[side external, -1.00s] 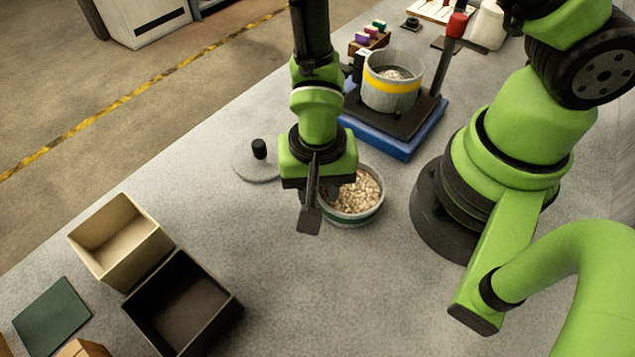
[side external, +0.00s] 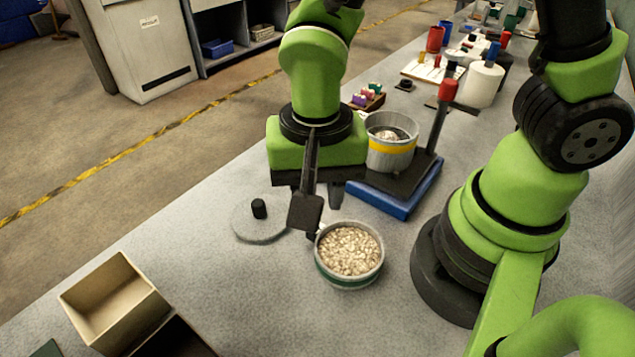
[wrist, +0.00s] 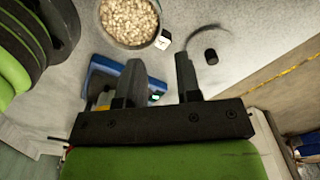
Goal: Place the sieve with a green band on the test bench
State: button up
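The sieve with a green band (side external: 348,283) stands upright on the grey table, filled with pale grain; part of it shows at the top of the wrist view (wrist: 130,44). My gripper (side external: 320,208) is open and empty, apart from the sieve, and appears just behind its left rim in the side view. In the wrist view, the two fingers (wrist: 160,62) are spread with nothing between them. A second sieve with a yellow band (side external: 391,152) stands on a black plate with a blue base (side external: 395,205), partly hidden by my gripper. I cannot tell which surface is the test bench.
A round grey lid with a black knob (side external: 259,208) lies left of the green-banded sieve. A beige open box (side external: 112,305) and a dark box (side external: 172,340) are at the front left. Bottles and small items stand at the back. The table in front of the sieve is clear.

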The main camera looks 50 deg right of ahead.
jog(key=s+d+r+n+t+y, duration=0.1)
jog(key=s+d+r+n+t, duration=0.1)
jog(key=r, duration=0.7)
jog(key=s+d+r+n+t+y, duration=0.1)
jog(key=s+d+r+n+t, duration=0.2)
jog(key=d+r+t, duration=0.2)
notch_tip(320, 180, up, 4)
jog(key=shift+s+d+f, duration=0.1)
jog(key=shift+s+d, duration=0.05)
jog(key=shift+d, duration=1.05)
